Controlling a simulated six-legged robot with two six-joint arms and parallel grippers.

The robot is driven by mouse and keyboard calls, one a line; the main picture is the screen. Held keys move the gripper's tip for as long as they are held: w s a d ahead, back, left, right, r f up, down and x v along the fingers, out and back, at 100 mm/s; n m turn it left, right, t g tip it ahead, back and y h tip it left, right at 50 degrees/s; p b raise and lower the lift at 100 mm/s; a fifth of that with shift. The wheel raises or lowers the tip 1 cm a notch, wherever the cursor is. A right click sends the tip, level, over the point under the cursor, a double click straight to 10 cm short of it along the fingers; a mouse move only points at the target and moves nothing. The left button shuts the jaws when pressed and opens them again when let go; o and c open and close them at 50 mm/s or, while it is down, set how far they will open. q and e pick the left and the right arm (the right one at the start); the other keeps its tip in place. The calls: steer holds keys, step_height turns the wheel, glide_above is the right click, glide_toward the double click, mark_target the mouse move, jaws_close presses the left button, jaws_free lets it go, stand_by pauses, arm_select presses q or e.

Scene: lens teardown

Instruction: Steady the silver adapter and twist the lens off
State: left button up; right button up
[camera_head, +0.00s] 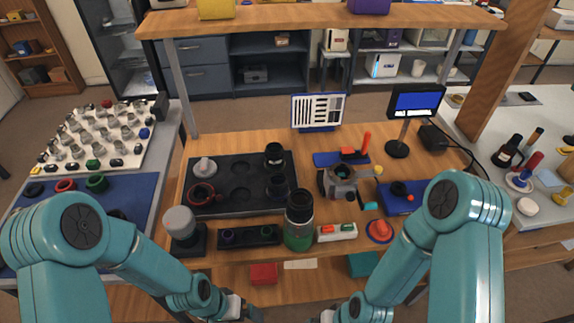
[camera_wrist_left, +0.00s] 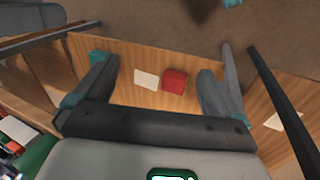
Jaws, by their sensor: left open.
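A silver-grey piece (camera_head: 205,167) stands on the dark tray at left; I cannot tell whether it is the adapter. A grey metal fixture (camera_head: 341,183) with a dark round part on top stands right of the tray. My left gripper (camera_head: 240,309) is low at the bench's front edge, apart from all of these. In the left wrist view its fingers (camera_wrist_left: 157,88) are wide apart and empty. My right gripper (camera_head: 326,317) is at the bottom edge, mostly cut off.
A green-bottomed bottle (camera_head: 298,222) and a grey-topped black stand (camera_head: 182,228) stand near the front. A red block (camera_head: 263,273) and white card (camera_head: 300,264) lie in front; the wrist view shows them beyond my fingers. A small screen (camera_head: 416,102) stands at back right.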

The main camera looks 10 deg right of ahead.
arm_select(q)
steer(key=w+d+r+m+y, duration=0.1)
steer(key=w+d+r+m, duration=0.25)
steer(key=w+r, duration=0.2)
steer(key=w+d+r+m, duration=0.3)
steer(key=w+d+r, duration=0.1)
steer(key=r, duration=0.3)
steer(key=m+t, duration=0.2)
steer(key=m, duration=0.2)
glide_toward(302, 205)
step_height(302, 205, down, 2)
steer(key=w, duration=0.2)
steer(key=x, duration=1.2)
steer(key=shift+w, duration=0.15)
steer(key=shift+c, duration=0.4)
